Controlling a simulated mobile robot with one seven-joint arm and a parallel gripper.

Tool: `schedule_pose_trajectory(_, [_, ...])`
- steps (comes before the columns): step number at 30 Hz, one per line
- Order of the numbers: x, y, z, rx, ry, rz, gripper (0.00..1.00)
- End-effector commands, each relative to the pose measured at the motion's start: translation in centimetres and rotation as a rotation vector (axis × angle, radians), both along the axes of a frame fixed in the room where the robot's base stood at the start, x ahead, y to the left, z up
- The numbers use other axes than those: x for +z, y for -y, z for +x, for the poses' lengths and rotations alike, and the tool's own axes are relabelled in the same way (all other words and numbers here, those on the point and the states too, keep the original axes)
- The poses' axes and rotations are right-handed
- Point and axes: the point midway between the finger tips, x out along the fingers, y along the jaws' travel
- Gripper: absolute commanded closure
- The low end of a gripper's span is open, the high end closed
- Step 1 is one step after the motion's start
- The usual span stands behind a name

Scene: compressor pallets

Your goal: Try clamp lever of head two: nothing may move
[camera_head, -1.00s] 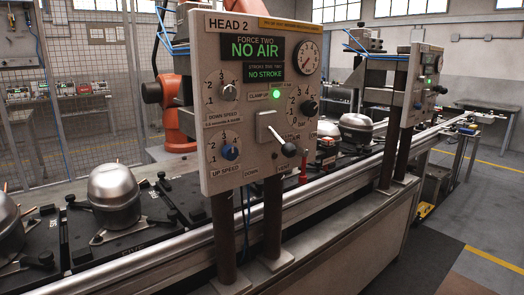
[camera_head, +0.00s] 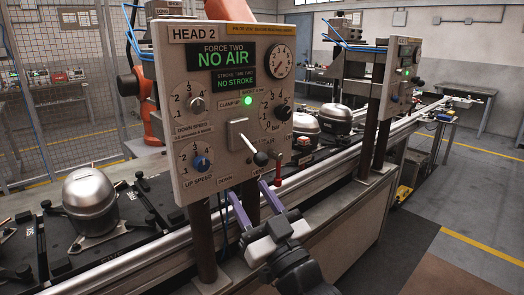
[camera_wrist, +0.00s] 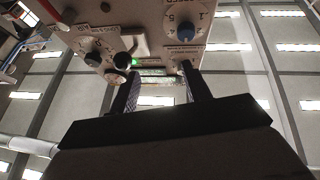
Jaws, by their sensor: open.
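The HEAD 2 panel (camera_head: 215,80) stands upright on two posts. Its displays read NO AIR and NO STROKE, and a green lamp (camera_head: 248,101) is lit near the CLAMP UP label. The clamp lever (camera_head: 261,158) has a black knob and slants down to the right from a pale square plate (camera_head: 240,133). My gripper (camera_head: 248,188) is open and empty, its two purple fingers pointing up just below the lever, apart from the knob. In the wrist view, the fingers (camera_wrist: 160,80) reach toward the panel, with a black knob (camera_wrist: 122,60) near the left fingertip.
Beside the lever are the UP SPEED knob (camera_head: 202,163), another black knob (camera_head: 283,112) and a red handle (camera_head: 278,170). A silver compressor (camera_head: 90,200) sits on a dark pallet at left. A second panel (camera_head: 405,75) stands behind right. The floor at right is clear.

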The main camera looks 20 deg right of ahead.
Motion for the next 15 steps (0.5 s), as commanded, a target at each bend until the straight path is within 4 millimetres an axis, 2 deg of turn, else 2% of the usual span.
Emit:
schedule_pose_trajectory(1, [-0.2,2.1,-1.2,-0.033,-0.022,-0.002,0.52])
schedule_pose_trajectory(3, [-0.8,3.9,-2.6,-0.055,-0.044,-0.008,0.52])
schedule_pose_trajectory(6, [-1.3,5.4,-4.0,-0.076,-0.064,-0.013,0.52])
schedule_pose_trajectory(11, [-1.3,6.0,-4.3,-0.081,-0.075,-0.017,0.52])
schedule_pose_trajectory(15, [-0.4,5.7,-2.6,-0.077,-0.074,-0.016,0.52])
